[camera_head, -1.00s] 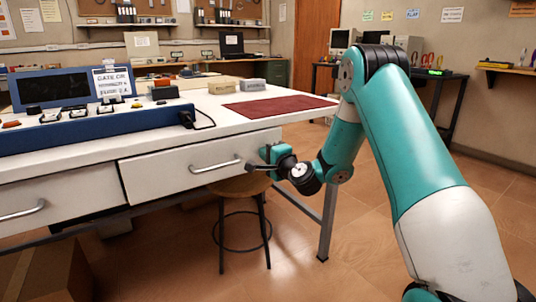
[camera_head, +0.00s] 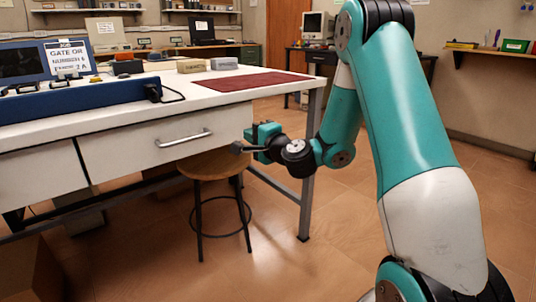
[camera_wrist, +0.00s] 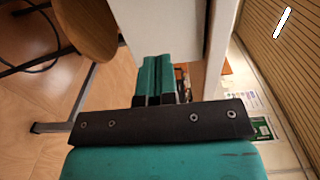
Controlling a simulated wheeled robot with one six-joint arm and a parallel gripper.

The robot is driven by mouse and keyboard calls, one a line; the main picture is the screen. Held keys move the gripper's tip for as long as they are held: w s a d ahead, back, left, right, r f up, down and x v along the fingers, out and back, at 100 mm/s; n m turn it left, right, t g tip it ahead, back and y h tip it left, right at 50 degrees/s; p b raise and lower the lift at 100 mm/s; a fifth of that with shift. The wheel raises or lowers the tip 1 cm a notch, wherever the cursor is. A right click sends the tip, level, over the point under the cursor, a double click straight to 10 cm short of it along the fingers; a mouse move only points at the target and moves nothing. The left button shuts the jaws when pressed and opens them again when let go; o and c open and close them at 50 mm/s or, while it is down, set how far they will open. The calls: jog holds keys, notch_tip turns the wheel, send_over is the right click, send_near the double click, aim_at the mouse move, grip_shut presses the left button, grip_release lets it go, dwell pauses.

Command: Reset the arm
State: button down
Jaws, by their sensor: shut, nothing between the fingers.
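My gripper (camera_head: 262,132) is at the end of my teal and white arm, in the middle of the head view. It appears just right of a white drawer front (camera_head: 135,150) under the workbench; I cannot tell whether it touches the bench. The arm reaches forward and bends down to it. In the wrist view, the two teal fingers (camera_wrist: 158,70) lie side by side, shut with nothing between them. A white bench panel (camera_wrist: 190,30) is close beside them there.
The white workbench (camera_head: 215,95) holds a blue console (camera_head: 80,103) and a dark red mat (camera_head: 250,81). A round wooden stool (camera_head: 205,166) stands below the gripper. A table with a monitor (camera_head: 316,25) is behind. The tiled floor right of the bench leg is open.

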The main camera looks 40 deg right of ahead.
jog(key=s+b, duration=0.2)
jog(key=s, duration=0.3)
jog(key=s+a+r+n+g+y+p, duration=0.1)
jog(key=s+a+n+g+y, duration=0.45)
jog(key=a+n, duration=0.5)
jog(key=s+a+r+n+g+y+p, duration=0.1)
jog(key=s+a+n+g+y, duration=0.5)
jog(key=a, duration=0.8)
jog(key=s+n+g+h+p, duration=0.2)
jog(key=s+n+g+h, duration=0.55)
jog(key=s, duration=0.85)
notch_tip(320, 180, up, 38)
jog(key=t+p, duration=0.1)
jog(key=p, duration=3.7)
jog(key=shift+s+d+f+n, duration=0.15)
jog(key=shift+d+f+n, duration=0.05)
jog(key=shift+n, duration=0.2)
